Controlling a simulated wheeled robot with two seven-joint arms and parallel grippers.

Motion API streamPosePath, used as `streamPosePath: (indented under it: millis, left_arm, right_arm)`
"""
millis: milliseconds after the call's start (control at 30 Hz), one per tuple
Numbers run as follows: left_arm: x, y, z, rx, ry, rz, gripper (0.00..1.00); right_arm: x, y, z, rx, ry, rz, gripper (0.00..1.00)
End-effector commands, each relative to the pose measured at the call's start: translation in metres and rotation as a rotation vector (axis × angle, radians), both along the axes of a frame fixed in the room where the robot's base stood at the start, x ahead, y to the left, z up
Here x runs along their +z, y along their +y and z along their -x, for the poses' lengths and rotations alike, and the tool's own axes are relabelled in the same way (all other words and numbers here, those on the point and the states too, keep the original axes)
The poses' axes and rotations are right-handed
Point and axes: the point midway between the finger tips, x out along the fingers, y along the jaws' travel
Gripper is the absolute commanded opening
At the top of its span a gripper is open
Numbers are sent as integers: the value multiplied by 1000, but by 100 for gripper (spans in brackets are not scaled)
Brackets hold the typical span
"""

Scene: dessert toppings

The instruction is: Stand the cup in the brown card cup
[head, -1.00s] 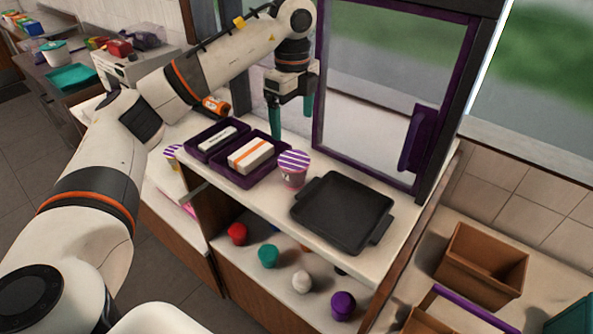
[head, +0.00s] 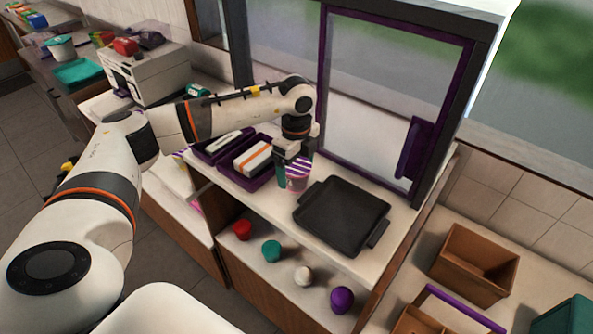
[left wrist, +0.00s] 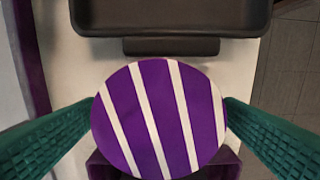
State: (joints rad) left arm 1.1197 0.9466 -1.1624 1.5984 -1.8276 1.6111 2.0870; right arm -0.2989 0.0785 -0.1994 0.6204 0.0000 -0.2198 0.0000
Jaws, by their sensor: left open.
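The cup (head: 298,182) has a lid with purple and white stripes and stands upright on the counter beside the dark tray. My left gripper (head: 295,172) is open around the cup's top, one finger on each side. In the left wrist view the striped lid (left wrist: 160,118) fills the space between the teal fingers. The fingertips are close to the lid's edges; I cannot tell whether they touch it. I cannot clearly make out a brown card cup. A brown open box (head: 473,265) stands on the lower right surface. My right gripper is not in view.
The dark tray (head: 342,215) lies right of the cup. A purple bin (head: 262,180) with a white and orange pack stands at its left. A purple-framed panel (head: 322,90) rises behind. Coloured balls, including a purple one (head: 342,299), sit on the shelf below.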

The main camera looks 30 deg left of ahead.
Motion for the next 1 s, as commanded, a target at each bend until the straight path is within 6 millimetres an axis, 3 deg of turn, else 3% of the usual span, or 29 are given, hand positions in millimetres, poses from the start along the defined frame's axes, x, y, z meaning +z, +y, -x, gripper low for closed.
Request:
streamPosePath:
  millis: [133, 467, 767, 1000]
  left_arm:
    - [0, 0, 0, 0, 0, 0, 86]
    - [0, 0, 0, -1, -1, 0, 34]
    - [9, 0, -2, 0, -5, 1, 34]
    - [53, -1, -1, -2, -8, 2, 34]
  right_arm:
    - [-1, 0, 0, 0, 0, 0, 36]
    - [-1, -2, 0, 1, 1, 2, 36]
    - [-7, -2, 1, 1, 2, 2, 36]
    - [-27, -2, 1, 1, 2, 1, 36]
